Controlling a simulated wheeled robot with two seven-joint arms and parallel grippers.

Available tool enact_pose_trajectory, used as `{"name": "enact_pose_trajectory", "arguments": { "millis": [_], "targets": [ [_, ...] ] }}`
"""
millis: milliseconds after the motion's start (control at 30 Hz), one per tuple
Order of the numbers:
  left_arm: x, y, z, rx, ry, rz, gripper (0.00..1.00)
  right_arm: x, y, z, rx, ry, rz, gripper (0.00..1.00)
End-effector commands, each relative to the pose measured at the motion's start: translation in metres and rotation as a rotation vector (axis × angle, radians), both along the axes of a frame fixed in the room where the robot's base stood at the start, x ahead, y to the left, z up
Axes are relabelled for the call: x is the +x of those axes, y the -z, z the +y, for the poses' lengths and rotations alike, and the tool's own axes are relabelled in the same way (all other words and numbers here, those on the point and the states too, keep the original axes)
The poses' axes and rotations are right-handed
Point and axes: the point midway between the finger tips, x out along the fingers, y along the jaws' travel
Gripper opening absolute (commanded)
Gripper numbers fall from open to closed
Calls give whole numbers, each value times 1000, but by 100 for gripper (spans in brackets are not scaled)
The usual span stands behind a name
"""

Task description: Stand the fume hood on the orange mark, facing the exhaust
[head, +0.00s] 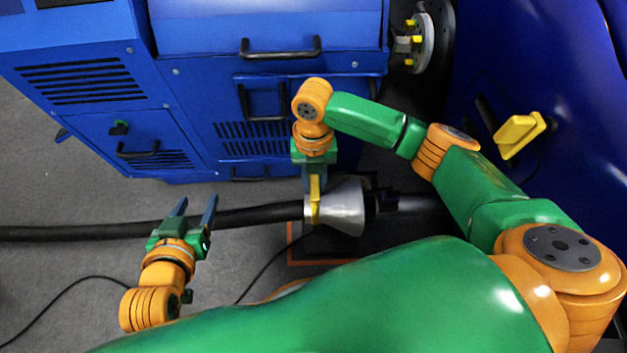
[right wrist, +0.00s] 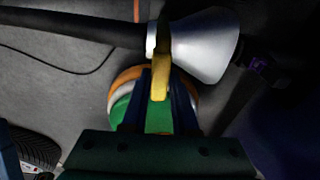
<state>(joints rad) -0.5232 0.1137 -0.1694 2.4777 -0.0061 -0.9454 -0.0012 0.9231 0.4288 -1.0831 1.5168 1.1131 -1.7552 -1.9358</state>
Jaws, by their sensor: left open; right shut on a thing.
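The fume hood (head: 343,207) is a silver cone with a yellow handle (head: 314,200) and a black hose (head: 255,214) running off to the left. Its wide mouth faces right, toward the dark exhaust pipe (head: 415,204). My right gripper (head: 314,178) is shut on the yellow handle from above. The right wrist view also shows the cone (right wrist: 208,45) and the handle (right wrist: 160,76). The orange mark (head: 290,257) is an outline on the floor, partly hidden by the hood and my body. I cannot tell whether the hood touches the floor. My left gripper (head: 192,216) is open and empty, beside the hose.
Blue cabinets (head: 190,110) with black handles stand at the back. A blue car body (head: 560,90) fills the right, with a wheel hub (head: 424,43) and a yellow block (head: 518,134) near it. A thin cable (head: 265,270) crosses the floor.

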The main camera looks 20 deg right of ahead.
Motion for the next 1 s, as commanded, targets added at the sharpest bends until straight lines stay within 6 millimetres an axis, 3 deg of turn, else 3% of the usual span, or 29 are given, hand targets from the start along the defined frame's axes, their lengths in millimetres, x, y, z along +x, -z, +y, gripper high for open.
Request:
{"name": "enact_pose_trajectory", "arguments": {
  "millis": [500,533,600,1000],
  "targets": [
    [5,-9,-2,-8,3,-47,59,1,2,0,1,0,-1,0],
    [5,-8,-2,-9,4,-47,59,0,3,0,0,-1,-1,35],
    [5,-8,-2,-9,4,-47,59,0,2,0,0,-1,-1,54],
    [0,-2,0,-1,-1,-6,59,1,-2,-1,0,-1,0,57]
  ]
}}
